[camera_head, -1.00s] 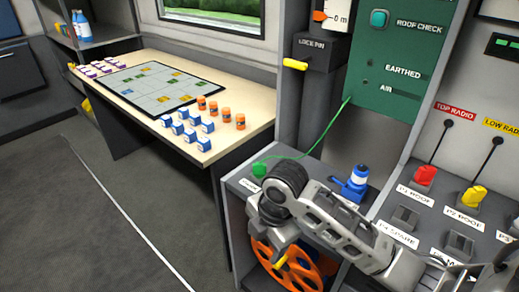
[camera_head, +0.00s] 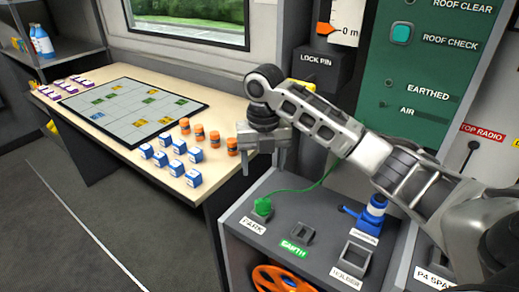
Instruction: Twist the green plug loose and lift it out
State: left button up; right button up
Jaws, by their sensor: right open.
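The green plug (camera_head: 263,206) sits in the socket labelled PARK on the grey console (camera_head: 315,230), near its left edge. A green cable (camera_head: 313,188) runs from it up to the right and passes behind my right arm. My right gripper (camera_head: 263,167) is open and empty, pointing down. In the picture it is just above the plug and apart from it. My left gripper is not in view.
An empty socket labelled EARTH (camera_head: 302,233) and an empty square holder (camera_head: 353,257) are on the console. A blue and white connector (camera_head: 371,213) stands to the right. The table (camera_head: 110,72) at left holds a map board, blue boxes and orange cylinders. An orange reel (camera_head: 283,279) is below.

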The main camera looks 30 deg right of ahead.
aim_at(263, 199)
notch_tip(263, 199, down, 13)
jog(key=shift+r, duration=0.15)
dwell(0.4)
jog(key=c, duration=1)
jog(key=shift+r, duration=0.1)
jog(key=shift+c, duration=0.4)
